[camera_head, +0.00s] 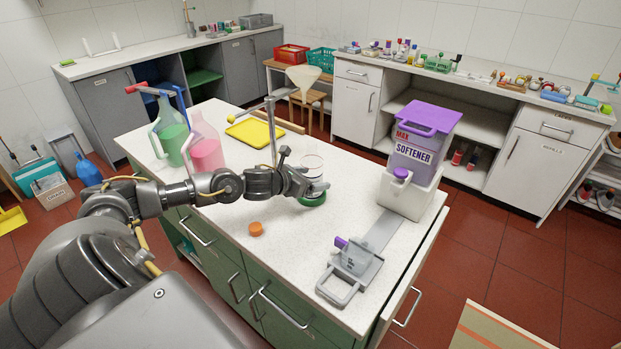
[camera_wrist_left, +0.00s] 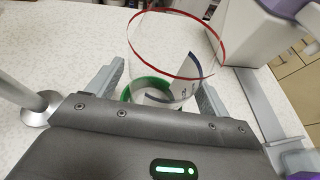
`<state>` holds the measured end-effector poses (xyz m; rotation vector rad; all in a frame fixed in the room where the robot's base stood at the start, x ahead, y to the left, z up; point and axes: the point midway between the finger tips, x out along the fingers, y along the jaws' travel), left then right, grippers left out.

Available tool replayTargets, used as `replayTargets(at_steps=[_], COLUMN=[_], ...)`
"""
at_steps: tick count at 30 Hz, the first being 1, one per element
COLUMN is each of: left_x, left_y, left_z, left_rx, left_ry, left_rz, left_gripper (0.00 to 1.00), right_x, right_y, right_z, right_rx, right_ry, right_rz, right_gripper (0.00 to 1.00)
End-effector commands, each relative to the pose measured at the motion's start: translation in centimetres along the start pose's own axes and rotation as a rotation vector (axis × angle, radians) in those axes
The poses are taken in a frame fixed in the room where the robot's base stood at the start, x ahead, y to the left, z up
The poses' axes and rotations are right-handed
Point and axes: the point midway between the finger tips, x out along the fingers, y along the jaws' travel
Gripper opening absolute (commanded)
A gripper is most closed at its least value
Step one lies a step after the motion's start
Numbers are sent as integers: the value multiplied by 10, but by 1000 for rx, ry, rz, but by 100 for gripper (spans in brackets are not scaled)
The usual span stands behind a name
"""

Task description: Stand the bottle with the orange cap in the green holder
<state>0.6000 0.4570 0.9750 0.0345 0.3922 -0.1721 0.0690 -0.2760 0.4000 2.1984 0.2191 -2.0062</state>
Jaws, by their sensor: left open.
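A clear cylinder (camera_head: 312,163) stands at the middle of the white worktop in a green ring-shaped holder (camera_head: 313,201). In the left wrist view the cylinder (camera_wrist_left: 172,48) has a red band at its top and a blue mark, and the green holder (camera_wrist_left: 133,88) shows around its foot. My left gripper (camera_head: 305,183) is open beside the cylinder. In the left wrist view its fingers (camera_wrist_left: 160,75) stand on either side of the cylinder; contact is unclear. A small orange cap (camera_head: 255,229) sits on the worktop nearer me; no bottle body can be made out there. My right gripper is out of view.
A funnel (camera_head: 303,76) hangs on a metal stand behind my gripper. Green (camera_head: 172,140) and pink (camera_head: 205,150) jugs and a yellow tray (camera_head: 254,131) stand at the left. The front middle is mostly clear.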

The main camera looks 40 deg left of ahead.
Motion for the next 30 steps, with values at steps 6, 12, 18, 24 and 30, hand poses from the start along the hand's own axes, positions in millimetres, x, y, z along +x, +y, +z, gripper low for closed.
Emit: replayTargets(at_steps=[6,12,18,24,30], left_x=[-10,-47,-82,-106,-118], left_y=[2,2,1,0,0], left_z=[-1,-3,-3,0,1], left_rx=[3,7,8,6,2], left_ry=[3,6,7,5,3], left_rz=[2,3,2,0,0], left_gripper=[80,80,80,80,80], right_x=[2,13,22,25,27], right_y=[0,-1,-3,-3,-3], right_z=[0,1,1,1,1], right_rx=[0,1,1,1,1], right_ry=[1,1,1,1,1], right_rz=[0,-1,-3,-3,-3], right_gripper=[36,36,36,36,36])
